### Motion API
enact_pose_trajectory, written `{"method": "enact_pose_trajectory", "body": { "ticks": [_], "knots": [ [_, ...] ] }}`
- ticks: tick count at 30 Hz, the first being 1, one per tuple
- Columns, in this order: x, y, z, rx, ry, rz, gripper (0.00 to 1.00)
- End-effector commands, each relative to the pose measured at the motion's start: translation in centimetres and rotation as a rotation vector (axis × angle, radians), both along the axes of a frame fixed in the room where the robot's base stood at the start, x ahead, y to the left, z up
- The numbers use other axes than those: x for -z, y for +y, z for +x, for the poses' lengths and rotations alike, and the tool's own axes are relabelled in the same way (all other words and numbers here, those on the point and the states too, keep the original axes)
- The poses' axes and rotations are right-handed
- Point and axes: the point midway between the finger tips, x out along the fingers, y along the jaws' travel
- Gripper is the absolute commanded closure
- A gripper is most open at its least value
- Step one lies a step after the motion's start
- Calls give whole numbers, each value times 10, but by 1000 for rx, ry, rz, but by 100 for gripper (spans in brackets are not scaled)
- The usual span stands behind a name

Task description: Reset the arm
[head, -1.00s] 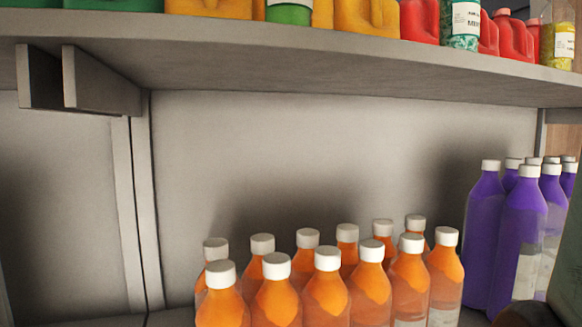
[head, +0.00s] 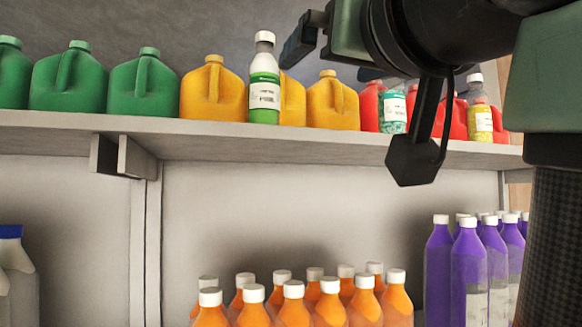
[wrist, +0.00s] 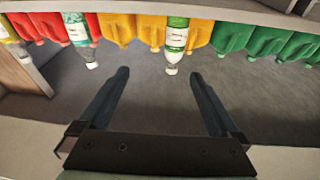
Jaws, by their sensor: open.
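My gripper (wrist: 158,75) is open, with its two dark fingers spread and nothing between them. In the head view my gripper (head: 300,42) is at the top, level with the upper shelf and to the right of a green bottle with a white label (head: 264,88). In the wrist view, which is upside down, that green bottle (wrist: 175,40) shows beyond the fingertips and apart from them. My dark arm comes in from the right and hides part of the red jugs.
The upper shelf (head: 300,140) holds green jugs (head: 142,85), yellow jugs (head: 212,92), red jugs (head: 370,105) and small labelled bottles. Below stand several orange bottles (head: 330,302), purple bottles (head: 468,265) and a grey, blue-capped bottle (head: 14,265). The lower bay's middle is clear above the orange bottles.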

Motion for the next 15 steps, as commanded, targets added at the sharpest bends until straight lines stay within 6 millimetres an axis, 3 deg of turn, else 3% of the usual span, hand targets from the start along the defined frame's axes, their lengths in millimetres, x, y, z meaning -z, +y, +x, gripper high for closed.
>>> {"method": "enact_pose_trajectory", "body": {
  "ticks": [1, 8, 15],
  "knots": [
    [25, 2, 7, 11, -28, 15, 2],
    [101, 11, 10, 96, -213, 53, 2],
    [174, 28, -29, 186, -408, 48, 2]
  ]
}}
